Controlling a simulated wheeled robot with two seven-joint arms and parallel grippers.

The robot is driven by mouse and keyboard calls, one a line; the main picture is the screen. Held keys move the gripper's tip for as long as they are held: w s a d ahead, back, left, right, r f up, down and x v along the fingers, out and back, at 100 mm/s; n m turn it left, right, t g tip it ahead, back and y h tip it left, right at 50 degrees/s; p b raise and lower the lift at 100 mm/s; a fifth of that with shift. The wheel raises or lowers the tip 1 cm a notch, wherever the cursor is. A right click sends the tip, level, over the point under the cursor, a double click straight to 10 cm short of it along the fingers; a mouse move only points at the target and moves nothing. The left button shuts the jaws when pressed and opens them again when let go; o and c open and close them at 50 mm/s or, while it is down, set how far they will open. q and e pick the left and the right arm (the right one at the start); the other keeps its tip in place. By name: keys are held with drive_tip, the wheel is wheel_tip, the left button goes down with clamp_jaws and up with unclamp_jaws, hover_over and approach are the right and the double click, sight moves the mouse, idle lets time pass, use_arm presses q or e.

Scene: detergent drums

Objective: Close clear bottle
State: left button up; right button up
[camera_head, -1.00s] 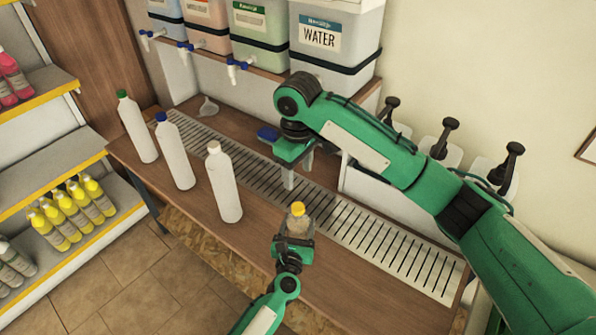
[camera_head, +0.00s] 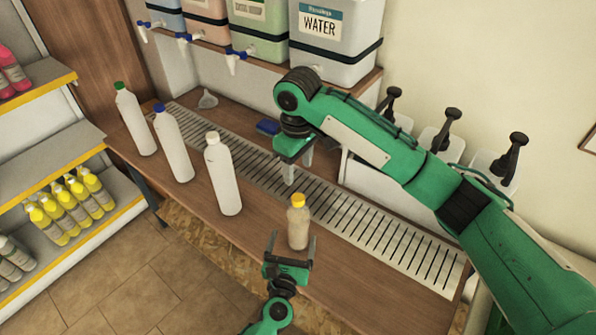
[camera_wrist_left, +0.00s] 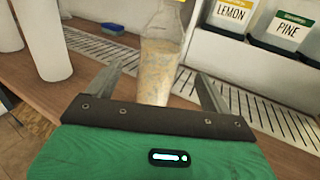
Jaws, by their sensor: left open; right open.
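The clear bottle (camera_head: 298,227) stands upright on the wooden counter, with a yellow cap (camera_head: 298,200) on its top. It also shows in the left wrist view (camera_wrist_left: 160,60), between and beyond the fingers, with its top cut off by the frame. My left gripper (camera_head: 290,243) is open and empty, just in front of the bottle. My right gripper (camera_head: 297,172) is open above the metal grate, behind the bottle and apart from it. Whether the cap is fully tightened cannot be told.
White bottles with green (camera_head: 136,122), blue (camera_head: 174,145) and white (camera_head: 222,175) caps stand left on the counter. A slotted drain grate (camera_head: 390,240) runs behind them. A blue sponge (camera_head: 268,127) and a funnel (camera_head: 207,99) lie at the back, below the dispensers (camera_head: 335,40).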

use_arm(q)
drive_tip(key=s, duration=0.2)
drive_tip(key=s+a+b, duration=0.1)
drive_tip(key=s, duration=0.2)
drive_tip(key=shift+s, duration=0.3)
drive_tip(key=shift+f, duration=0.1)
